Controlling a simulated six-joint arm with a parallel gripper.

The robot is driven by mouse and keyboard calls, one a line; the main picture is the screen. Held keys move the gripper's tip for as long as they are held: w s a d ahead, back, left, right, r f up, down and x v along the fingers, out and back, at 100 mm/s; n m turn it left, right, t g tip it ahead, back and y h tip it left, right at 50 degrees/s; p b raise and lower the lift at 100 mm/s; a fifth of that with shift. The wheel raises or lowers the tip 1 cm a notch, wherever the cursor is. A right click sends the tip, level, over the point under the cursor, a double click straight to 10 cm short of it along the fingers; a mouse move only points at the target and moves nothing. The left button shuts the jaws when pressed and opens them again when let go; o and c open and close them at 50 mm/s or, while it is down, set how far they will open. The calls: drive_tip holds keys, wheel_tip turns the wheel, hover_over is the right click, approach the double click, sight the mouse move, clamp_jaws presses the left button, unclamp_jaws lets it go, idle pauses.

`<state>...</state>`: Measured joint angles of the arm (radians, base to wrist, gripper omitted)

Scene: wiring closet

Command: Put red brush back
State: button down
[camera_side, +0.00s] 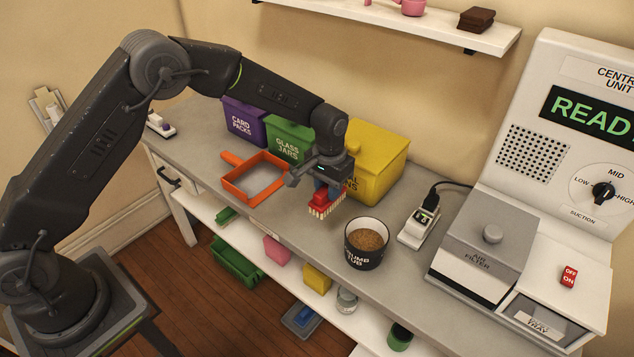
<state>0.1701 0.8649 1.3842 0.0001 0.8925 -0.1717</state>
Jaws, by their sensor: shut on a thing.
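The red brush (321,203) has a red body and pale bristles that point down. My gripper (323,187) is shut on it and holds it over the grey counter, to the left of the black crumb tub (366,246). The fingers are partly hidden by the gripper body and the brush. The bristles look a little above the counter, but the exact gap is hard to tell. An orange dustpan-like frame (232,189) with a handle lies on the counter to the left of the brush.
Purple (243,120), green (289,139) and yellow (380,157) bins stand along the wall behind my gripper. A plugged socket block (419,228) and the white central unit (562,140) are at the right. A lower shelf holds several small items. The counter's front middle is clear.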

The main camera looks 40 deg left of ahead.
drive_tip(key=shift+f, duration=0.1)
drive_tip(key=shift+f, duration=3.9)
drive_tip(key=shift+f, duration=0.4)
drive_tip(key=c, duration=1.2)
unclamp_jaws()
drive_tip(key=o, duration=0.5)
drive_tip(key=shift+o, duration=0.2)
drive_tip(key=shift+r, duration=3.95)
